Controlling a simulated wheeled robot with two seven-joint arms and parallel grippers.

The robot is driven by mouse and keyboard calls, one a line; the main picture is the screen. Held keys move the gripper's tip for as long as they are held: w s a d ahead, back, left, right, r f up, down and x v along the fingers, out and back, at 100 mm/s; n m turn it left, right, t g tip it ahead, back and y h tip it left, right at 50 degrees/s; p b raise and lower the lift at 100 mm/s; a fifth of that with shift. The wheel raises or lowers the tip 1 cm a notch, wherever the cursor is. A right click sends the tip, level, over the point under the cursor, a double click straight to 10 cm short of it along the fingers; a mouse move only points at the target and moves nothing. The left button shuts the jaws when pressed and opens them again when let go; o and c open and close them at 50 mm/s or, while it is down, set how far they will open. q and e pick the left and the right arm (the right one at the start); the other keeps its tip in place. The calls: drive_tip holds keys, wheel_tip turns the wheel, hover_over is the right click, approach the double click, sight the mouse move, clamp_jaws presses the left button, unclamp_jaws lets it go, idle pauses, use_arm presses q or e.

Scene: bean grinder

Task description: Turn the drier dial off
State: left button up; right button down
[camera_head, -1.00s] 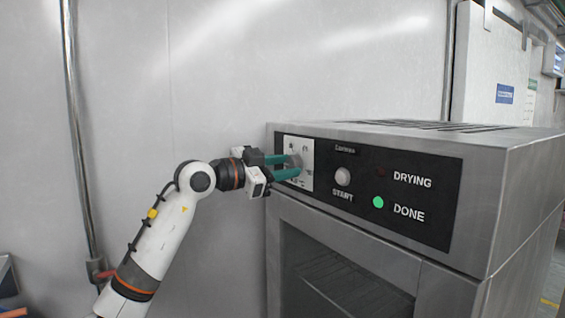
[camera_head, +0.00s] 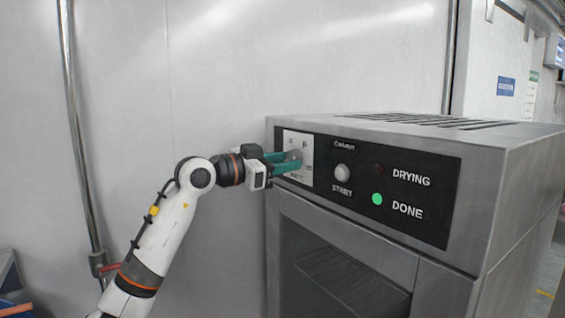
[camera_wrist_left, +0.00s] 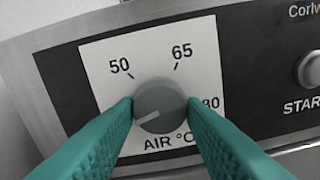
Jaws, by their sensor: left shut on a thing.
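The drier dial is a round grey knob (camera_wrist_left: 156,108) on a white plate marked 50, 65, 80 and AIR °C. Its pale pointer line points to the lower left, below the 50 mark. My left gripper (camera_wrist_left: 160,103) has its teal fingers on either side of the knob and is shut on it. In the head view the left gripper (camera_head: 296,161) reaches the white plate (camera_head: 306,172) at the panel's left end, and its fingers partly hide the dial. My right gripper is in neither view.
The steel drier (camera_head: 515,160) has a START button (camera_head: 343,172), an unlit DRYING lamp (camera_head: 379,169) and a lit green DONE lamp (camera_head: 377,199). Its windowed door (camera_head: 340,275) is below the panel. A grey wall (camera_head: 230,80) and a vertical pipe (camera_head: 80,150) stand behind my left arm.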

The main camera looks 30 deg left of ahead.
use_arm(q)
drive_tip(key=o, duration=1)
drive_tip(key=b+v, duration=0.5)
drive_tip(key=v, duration=0.7)
